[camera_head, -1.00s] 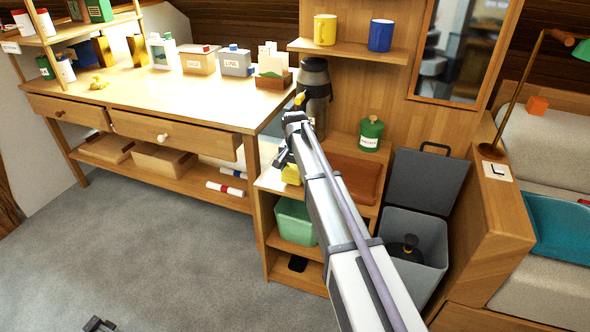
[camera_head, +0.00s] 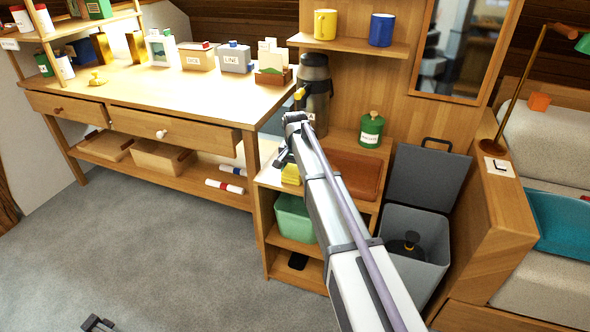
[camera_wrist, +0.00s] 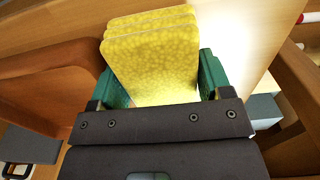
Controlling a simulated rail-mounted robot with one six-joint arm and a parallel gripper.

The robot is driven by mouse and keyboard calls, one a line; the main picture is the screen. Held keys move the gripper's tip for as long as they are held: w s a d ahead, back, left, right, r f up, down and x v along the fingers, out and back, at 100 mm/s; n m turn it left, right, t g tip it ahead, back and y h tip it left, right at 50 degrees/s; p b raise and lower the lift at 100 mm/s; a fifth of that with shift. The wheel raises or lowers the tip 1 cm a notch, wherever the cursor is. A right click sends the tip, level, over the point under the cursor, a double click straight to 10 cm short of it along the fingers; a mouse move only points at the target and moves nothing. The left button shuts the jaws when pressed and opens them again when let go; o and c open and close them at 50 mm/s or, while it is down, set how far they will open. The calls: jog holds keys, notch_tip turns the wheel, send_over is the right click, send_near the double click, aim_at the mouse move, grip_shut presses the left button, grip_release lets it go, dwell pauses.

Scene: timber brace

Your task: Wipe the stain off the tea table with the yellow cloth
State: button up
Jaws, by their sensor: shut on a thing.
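The yellow cloth (camera_head: 291,174) is a folded, layered pad just above or on the top of the small wooden tea table (camera_head: 267,179); I cannot tell if they touch. In the wrist view the cloth (camera_wrist: 150,58) fills the space between the green fingers of my gripper (camera_wrist: 157,88), which is shut on it. In the head view my gripper (camera_head: 286,160) is over the table's left part, and my arm covers some of the top. I cannot make out the stain in either view.
A brown tray (camera_head: 354,172) lies on the table's right part. A dark flask (camera_head: 314,90) and a green canister (camera_head: 371,130) stand behind. A green bin (camera_head: 294,218) sits on the shelf below. A grey open-lidded bin (camera_head: 420,232) stands at the right. The workbench (camera_head: 190,100) is at the left.

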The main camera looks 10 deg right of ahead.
jog(key=shift+f, duration=0.15)
jog(key=shift+w+d, duration=0.55)
jog(key=shift+w, duration=0.35)
jog(key=shift+w+d, duration=0.55)
jog(key=shift+w, duration=0.3)
jog(key=shift+f, duration=0.15)
jog(key=shift+s, duration=0.1)
jog(key=shift+s+a+r, duration=0.1)
jog(key=shift+s+a, duration=0.45)
jog(key=shift+s, duration=0.3)
jog(key=shift+s+a+r, duration=0.1)
jog(key=shift+s+a, duration=0.45)
jog(key=shift+s, duration=0.3)
jog(key=shift+r, duration=0.1)
notch_tip(320, 180, up, 6)
jog(key=p, duration=0.6)
